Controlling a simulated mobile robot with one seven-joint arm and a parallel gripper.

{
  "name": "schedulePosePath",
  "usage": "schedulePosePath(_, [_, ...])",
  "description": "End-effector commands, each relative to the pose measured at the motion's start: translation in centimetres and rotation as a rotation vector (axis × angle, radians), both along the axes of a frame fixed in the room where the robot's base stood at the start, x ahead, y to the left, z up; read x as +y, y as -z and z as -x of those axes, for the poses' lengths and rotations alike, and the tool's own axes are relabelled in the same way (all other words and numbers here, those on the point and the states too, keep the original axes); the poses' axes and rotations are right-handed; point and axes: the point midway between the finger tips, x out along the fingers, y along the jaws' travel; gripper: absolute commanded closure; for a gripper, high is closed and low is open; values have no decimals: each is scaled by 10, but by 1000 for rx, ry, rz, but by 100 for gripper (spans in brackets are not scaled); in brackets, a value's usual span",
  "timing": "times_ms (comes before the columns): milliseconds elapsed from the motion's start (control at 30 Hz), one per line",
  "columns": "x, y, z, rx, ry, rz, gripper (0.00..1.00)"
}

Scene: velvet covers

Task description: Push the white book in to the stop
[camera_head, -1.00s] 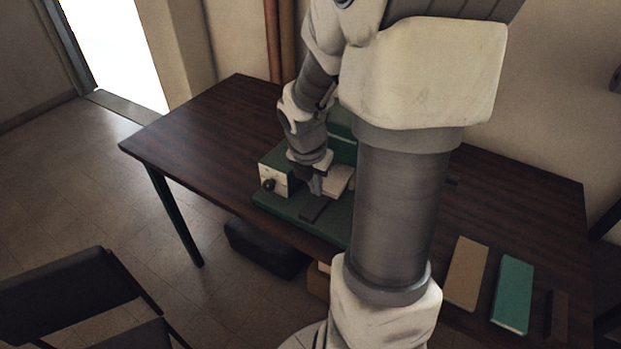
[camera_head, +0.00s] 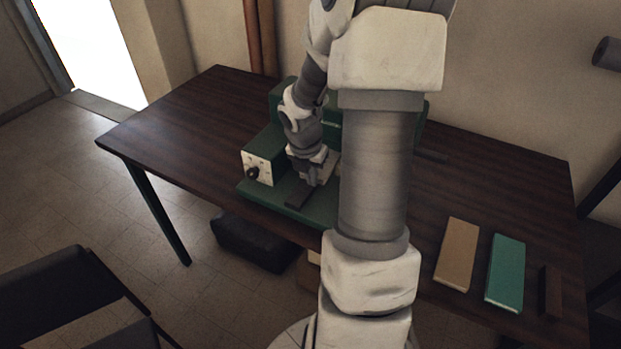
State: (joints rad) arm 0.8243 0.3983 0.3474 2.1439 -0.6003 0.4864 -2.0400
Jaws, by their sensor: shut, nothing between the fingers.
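A green machine stands on the dark wooden table, with a green base plate (camera_head: 322,210), a pale front panel with a dark knob, and a green housing behind. My gripper (camera_head: 312,183) is shut and empty, pointing down low over this base. A pale block, which looks like the white book (camera_head: 330,166), shows just behind and to the right of my gripper. Most of it is hidden by the gripper and my arm. I cannot tell whether the fingers touch it, or where the stop is. A dark flat bar (camera_head: 299,194) lies on the base in front of the gripper.
A tan book (camera_head: 458,254), a teal book (camera_head: 506,272) and a dark brown block (camera_head: 551,292) lie on the table's right part. The table's left part (camera_head: 195,125) is clear. My upright arm hides the machine's right side. A dark chair (camera_head: 65,305) stands at lower left.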

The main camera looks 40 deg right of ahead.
Motion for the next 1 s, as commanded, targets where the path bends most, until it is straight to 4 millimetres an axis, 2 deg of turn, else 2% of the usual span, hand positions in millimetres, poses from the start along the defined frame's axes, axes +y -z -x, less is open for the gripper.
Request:
schedulePosePath(167, [-2,-1,-1,0,0,-1,100])
schedulePosePath(500, [-25,-2,-13,-1,0,0,100])
schedulePosePath(1000, [-26,-2,-15,-7,3,8,100])
